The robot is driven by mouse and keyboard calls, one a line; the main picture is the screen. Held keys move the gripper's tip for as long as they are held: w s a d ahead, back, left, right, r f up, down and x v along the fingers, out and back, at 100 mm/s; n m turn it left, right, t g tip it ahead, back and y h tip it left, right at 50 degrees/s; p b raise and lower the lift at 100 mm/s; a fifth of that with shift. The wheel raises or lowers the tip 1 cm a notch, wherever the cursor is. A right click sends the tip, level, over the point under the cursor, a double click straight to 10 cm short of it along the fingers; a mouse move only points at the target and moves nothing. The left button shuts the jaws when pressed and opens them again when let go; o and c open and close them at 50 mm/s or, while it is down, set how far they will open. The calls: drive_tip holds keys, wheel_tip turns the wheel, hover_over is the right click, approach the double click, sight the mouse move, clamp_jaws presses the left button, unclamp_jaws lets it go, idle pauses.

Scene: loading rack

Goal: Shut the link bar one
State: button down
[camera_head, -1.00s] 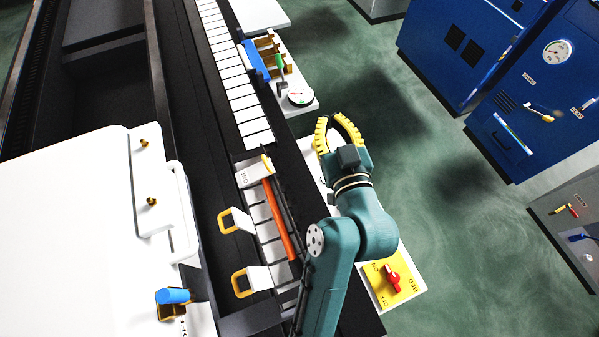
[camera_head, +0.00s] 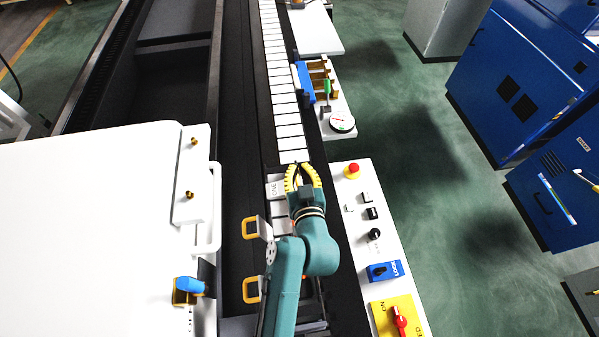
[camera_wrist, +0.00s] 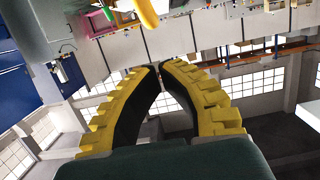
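The white block marked ONE (camera_head: 275,188) sits on the dark rail, left of my gripper. An orange bar seen beside this block earlier is now almost wholly hidden by my arm, so I cannot tell its position. My gripper (camera_head: 298,167) is above the rail just right of the ONE block. In the wrist view, the gripper's yellow fingers (camera_wrist: 160,66) bow outward and their tips nearly meet, with nothing seen held between them. Two yellow-framed handles, an upper one (camera_head: 250,228) and a lower one (camera_head: 252,290), stand left of my arm.
Right of my arm is a white control panel (camera_head: 384,240) with a red button (camera_head: 353,169), a blue LOCK piece (camera_head: 383,271) and a red ON/OFF knob (camera_head: 401,320). A large white cover (camera_head: 90,220) fills the left. A gauge (camera_head: 342,122) stands behind the panel.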

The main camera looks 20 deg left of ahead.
drive_tip(key=shift+d+f, duration=0.1)
drive_tip(key=shift+f, duration=0.9)
drive_tip(key=shift+s, duration=0.1)
drive_tip(key=s+d+r+m+b, duration=0.2)
drive_tip(key=s+d+r, duration=0.1)
drive_tip(key=s+d, duration=0.4)
drive_tip(key=shift+d+r+y, duration=0.25)
drive_tip(key=shift+r+y, duration=0.05)
drive_tip(key=shift+y, duration=0.1)
